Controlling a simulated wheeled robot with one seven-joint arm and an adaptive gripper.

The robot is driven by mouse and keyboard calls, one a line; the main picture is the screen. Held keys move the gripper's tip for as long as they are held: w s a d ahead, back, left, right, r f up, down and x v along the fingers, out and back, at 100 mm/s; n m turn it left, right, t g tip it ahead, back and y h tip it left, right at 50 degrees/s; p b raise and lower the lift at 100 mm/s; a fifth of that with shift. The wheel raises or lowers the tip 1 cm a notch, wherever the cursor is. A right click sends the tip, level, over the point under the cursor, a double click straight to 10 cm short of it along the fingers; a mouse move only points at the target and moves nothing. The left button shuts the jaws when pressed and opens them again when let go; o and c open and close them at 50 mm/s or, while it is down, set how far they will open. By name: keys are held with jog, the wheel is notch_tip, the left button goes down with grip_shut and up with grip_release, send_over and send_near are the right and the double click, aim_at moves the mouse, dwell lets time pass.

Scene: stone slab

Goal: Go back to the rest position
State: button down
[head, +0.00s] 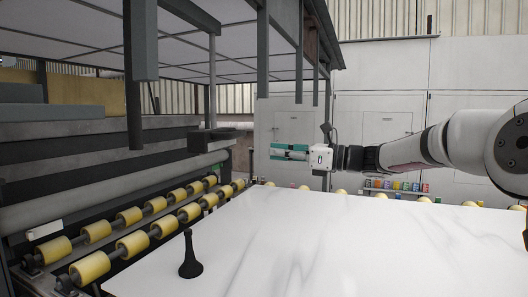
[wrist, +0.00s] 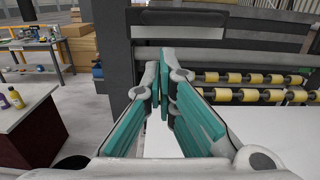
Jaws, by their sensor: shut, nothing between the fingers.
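My gripper (head: 276,152) is at the end of my arm, which reaches in from the right in the head view, and it points left above the far side of the white stone slab (head: 330,245). In the wrist view my gripper (wrist: 163,65) shows teal pads with the fingertips together and nothing between them. It is well clear of the slab's surface. A black cone-shaped object with a thin neck (head: 190,262) stands upright on the slab's near left part.
Yellow rollers (head: 130,245) line the slab's left side beside a grey machine frame (head: 210,140). Small coloured items (head: 395,186) sit by the white back wall. The wrist view shows a dark red cabinet (wrist: 35,130) with bottles at left. Most of the slab is bare.

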jog(key=shift+s+d, duration=0.1)
jog(key=shift+d, duration=0.3)
jog(key=s+a+f+n+g+h, duration=0.1)
jog(key=s+f+n+h, duration=0.35)
jog(key=s, duration=0.45)
jog(key=s+a+f+n+g+h, duration=0.1)
jog(key=s+f+n+g+h, duration=0.15)
jog(key=s+f+n, duration=0.4)
jog(key=s+d+f+n+h, duration=0.2)
jog(key=s+d, duration=0.4)
jog(key=s, duration=0.3)
jog(key=s+d+f+n+t+h, duration=0.1)
jog(key=s+d+f+n+h, duration=0.2)
jog(key=s, duration=0.6)
jog(key=s+d+f+n+t+h, duration=0.1)
jog(key=s+d+f+n+h, duration=0.2)
jog(key=s+d, duration=0.6)
jog(key=n+h, duration=0.2)
jog(key=shift+s+d+n, duration=0.25)
jog(key=shift+d+n, duration=0.1)
jog(key=shift+n, duration=0.05)
jog(key=shift+s, duration=0.1)
